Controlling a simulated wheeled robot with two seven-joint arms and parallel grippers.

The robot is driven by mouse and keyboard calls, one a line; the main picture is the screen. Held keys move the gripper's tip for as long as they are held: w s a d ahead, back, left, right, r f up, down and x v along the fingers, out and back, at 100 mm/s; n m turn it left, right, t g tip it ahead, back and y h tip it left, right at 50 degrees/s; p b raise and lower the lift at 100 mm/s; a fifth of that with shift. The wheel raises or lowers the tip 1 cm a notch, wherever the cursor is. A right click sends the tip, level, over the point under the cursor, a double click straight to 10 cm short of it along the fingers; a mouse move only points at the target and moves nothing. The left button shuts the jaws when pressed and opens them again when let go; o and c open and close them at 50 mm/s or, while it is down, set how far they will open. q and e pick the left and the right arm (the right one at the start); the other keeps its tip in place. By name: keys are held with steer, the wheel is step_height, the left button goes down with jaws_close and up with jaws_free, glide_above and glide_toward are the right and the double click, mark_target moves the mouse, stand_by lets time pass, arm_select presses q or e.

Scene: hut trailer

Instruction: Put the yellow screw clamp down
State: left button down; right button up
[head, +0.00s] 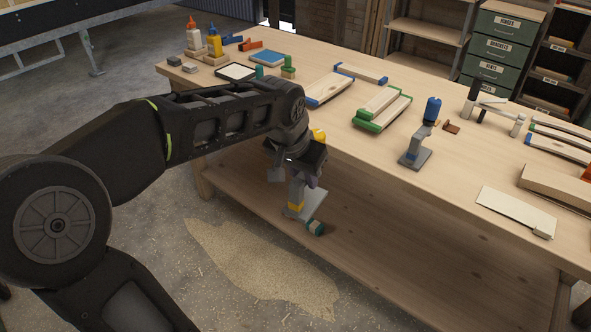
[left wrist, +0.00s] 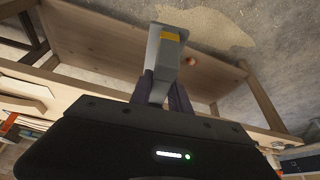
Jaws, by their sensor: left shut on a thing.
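The yellow screw clamp (head: 311,203) is in my left gripper (head: 304,178), off the front edge of the workbench in the head view. It has a grey body with a yellow band, and a yellow part shows above the gripper. In the left wrist view the clamp's grey body and yellow band (left wrist: 168,45) stick out beyond the fingers (left wrist: 163,92), which are shut on it. The clamp hangs in front of the bench, over the lower shelf in the picture; part of it is hidden by the gripper. My right gripper is not in view.
The workbench top (head: 345,125) has bare wood near its front edge. A blue-handled clamp (head: 416,157) stands there, with green-edged boards (head: 382,108), blue-edged boards (head: 329,90) and a pale panel (head: 515,212). Bottles (head: 214,45) stand at the far left. A lower shelf (head: 400,255) runs beneath.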

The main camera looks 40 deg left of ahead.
arm_select(q)
steer(key=w+d+f, duration=0.4)
steer(key=d+f, duration=0.2)
steer(key=d, duration=0.1)
steer(key=w+d+f+m, duration=0.1)
steer(key=w+d+f, duration=0.3)
steer(key=d+f, duration=0.2)
steer(key=shift+d+h, duration=0.3)
steer(key=shift+d, duration=0.55)
